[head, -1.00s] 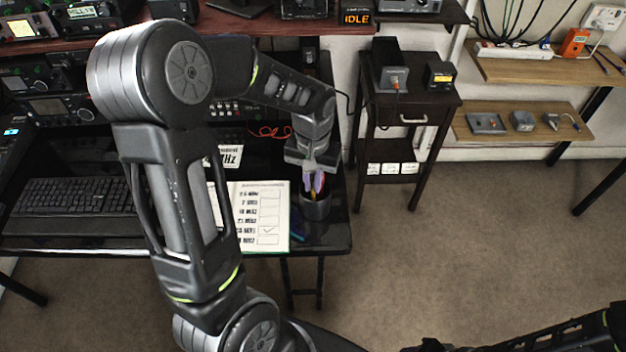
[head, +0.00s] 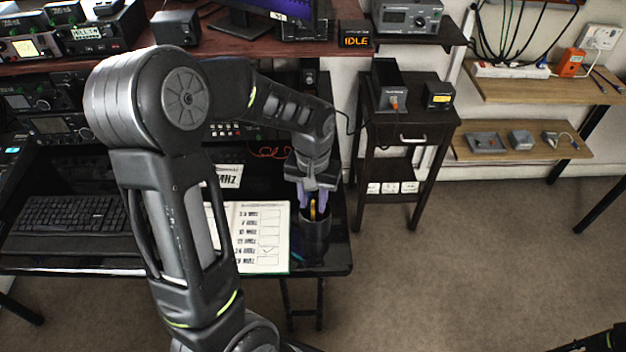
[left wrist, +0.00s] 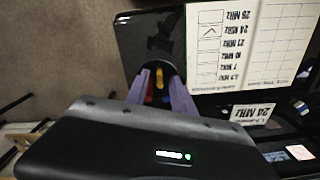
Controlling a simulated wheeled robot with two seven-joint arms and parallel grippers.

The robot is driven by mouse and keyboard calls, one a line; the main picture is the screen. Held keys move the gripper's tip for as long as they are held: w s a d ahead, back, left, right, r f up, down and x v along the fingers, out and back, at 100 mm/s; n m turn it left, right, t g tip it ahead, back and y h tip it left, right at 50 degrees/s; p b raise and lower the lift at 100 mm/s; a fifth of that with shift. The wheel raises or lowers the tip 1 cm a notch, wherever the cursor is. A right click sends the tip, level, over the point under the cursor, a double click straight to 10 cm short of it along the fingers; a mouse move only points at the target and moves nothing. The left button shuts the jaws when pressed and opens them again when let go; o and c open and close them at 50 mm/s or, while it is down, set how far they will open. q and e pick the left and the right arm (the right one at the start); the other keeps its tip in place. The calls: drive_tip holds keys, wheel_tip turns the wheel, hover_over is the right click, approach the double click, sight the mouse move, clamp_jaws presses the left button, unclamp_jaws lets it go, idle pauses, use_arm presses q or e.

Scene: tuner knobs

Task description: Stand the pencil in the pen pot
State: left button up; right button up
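The pencil (head: 313,210) is yellow and stands in the dark pen pot (head: 314,243) near the desk's right front corner. It also shows as a yellow end in the left wrist view (left wrist: 159,80). My left gripper (head: 312,203) is directly above the pot, with its purple fingers spread on either side of the pencil. In the left wrist view a gap shows between the fingers (left wrist: 160,97). Small red and blue bits show between them, too small to identify. The pencil's lower part is hidden inside the pot.
A white checklist sheet (head: 258,240) lies left of the pot, and a keyboard (head: 72,222) farther left. A dark side table (head: 408,125) stands to the right, beyond a gap. Radio gear lines the back. Open carpet (head: 440,270) lies right of the desk.

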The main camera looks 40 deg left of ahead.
use_arm(q)
wheel_tip(320, 180, up, 11)
drive_tip(key=b, duration=0.1)
drive_tip(key=shift+r, duration=0.15)
idle(0.8)
drive_tip(key=w+d+f+m+t+h, duration=0.1)
drive_tip(key=w+d+f+m+t, duration=0.1)
drive_tip(key=w+d+f+t, duration=0.45)
drive_tip(key=w+d+f+g+h, duration=0.2)
drive_tip(key=d+f, duration=0.5)
drive_tip(key=f, duration=0.3)
drive_tip(key=s+d+f+g, duration=0.1)
drive_tip(key=s+d+f, duration=0.2)
drive_tip(key=s+f, duration=0.3)
drive_tip(key=s+d+f+g, duration=0.1)
drive_tip(key=s+d+f, duration=0.3)
drive_tip(key=s+f, duration=0.3)
drive_tip(key=s+d+f+g+h, duration=0.1)
drive_tip(key=s+d+f, duration=0.3)
drive_tip(key=s, duration=0.6)
wheel_tip(320, 180, down, 2)
drive_tip(key=shift+d+f+g, duration=0.15)
drive_tip(key=shift+f+g, duration=0.1)
drive_tip(key=shift+g, duration=0.2)
drive_tip(key=shift+s, duration=0.1)
